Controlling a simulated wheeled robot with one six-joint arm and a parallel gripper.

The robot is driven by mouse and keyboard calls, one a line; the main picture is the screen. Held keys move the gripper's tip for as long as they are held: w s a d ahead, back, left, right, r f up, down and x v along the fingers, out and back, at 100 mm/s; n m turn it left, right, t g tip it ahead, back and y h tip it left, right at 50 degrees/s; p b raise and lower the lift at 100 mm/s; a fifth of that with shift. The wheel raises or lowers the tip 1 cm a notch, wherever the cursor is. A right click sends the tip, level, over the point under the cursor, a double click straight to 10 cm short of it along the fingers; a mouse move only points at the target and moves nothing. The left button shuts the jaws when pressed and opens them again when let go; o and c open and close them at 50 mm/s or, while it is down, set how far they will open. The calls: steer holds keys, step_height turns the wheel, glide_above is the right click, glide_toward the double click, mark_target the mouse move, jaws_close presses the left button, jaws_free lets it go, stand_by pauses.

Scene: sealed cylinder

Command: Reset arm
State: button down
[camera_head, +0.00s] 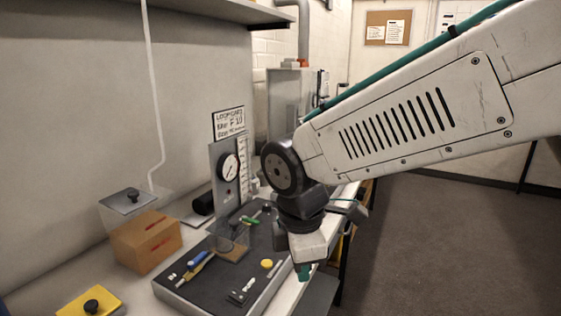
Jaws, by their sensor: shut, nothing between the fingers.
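My arm comes in from the right and reaches across the upper middle of the head view. Its wrist bends down at the centre. My gripper (304,271) points downward near the right edge of the workbench, with its teal fingertips close together and nothing held. It appears at the right side of the dark tool tray (205,291); its height above the bench is hard to tell. The gripper and wrist hide part of the bench edge behind them.
The tray holds tools and a yellow round piece (267,264). A gauge panel (228,168) stands behind it. A cardboard box (146,240), a grey knobbed plate (133,200) and a yellow knobbed plate (90,302) are at left. A shelf (220,10) hangs above. Open floor (450,240) lies right.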

steer(key=s+d+r+m, duration=0.1)
steer(key=s+d+m, duration=0.6)
steer(key=d+m, duration=0.3)
steer(key=s+d+r+m, duration=0.2)
steer(key=s+d+m, duration=0.5)
steer(key=d+m, duration=0.3)
steer(key=d, duration=0.3)
steer(key=shift+s+y, duration=0.25)
steer(key=shift+y, duration=0.15)
steer(key=shift+r, duration=0.1)
